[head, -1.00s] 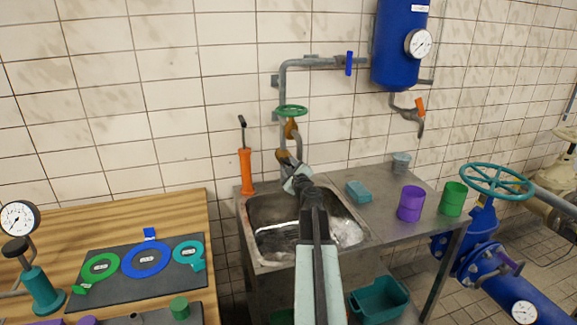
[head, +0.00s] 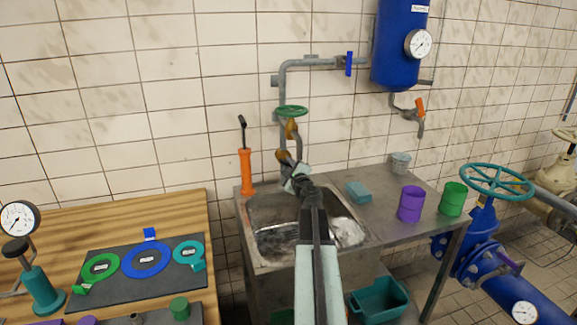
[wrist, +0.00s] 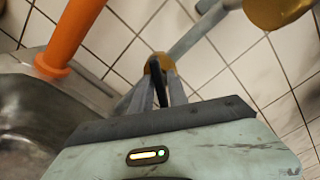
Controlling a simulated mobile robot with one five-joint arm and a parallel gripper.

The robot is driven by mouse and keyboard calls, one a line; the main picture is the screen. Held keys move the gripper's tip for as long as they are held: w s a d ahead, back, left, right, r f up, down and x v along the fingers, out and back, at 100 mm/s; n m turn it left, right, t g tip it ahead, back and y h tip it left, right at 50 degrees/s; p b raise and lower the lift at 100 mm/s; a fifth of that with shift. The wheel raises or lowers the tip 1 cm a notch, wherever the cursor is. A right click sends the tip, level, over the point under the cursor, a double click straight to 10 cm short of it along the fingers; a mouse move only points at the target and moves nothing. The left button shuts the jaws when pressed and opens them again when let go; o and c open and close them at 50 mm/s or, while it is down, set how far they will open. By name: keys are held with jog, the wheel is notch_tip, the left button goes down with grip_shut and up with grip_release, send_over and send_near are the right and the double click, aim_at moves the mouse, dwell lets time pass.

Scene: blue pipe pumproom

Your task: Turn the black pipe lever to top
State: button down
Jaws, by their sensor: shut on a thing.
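The black pipe lever (wrist: 159,86) shows in the wrist view as a thin dark bar running from a brass-coloured valve body (wrist: 157,64) on a grey pipe. My gripper (wrist: 159,92) has its two grey fingers shut around the lever, one on each side. In the head view my gripper (head: 286,161) reaches over the sink to the lower brass fitting (head: 283,155) on the wall pipe. The lever is hidden behind my gripper there, so its exact angle is hard to tell.
A green handwheel (head: 291,110) and a second brass fitting (head: 291,129) sit just above my gripper. An orange hand pump (head: 246,171) stands left of the sink (head: 265,262). A blue sponge (head: 358,191) and purple cup (head: 410,204) are on the counter at right.

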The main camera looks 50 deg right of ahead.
jog(key=n, duration=0.6)
jog(key=shift+f, duration=0.1)
jog(key=shift+n, duration=0.3)
dwell(0.4)
jog(key=c, duration=1.5)
grip_release()
jog(key=v, duration=0.8)
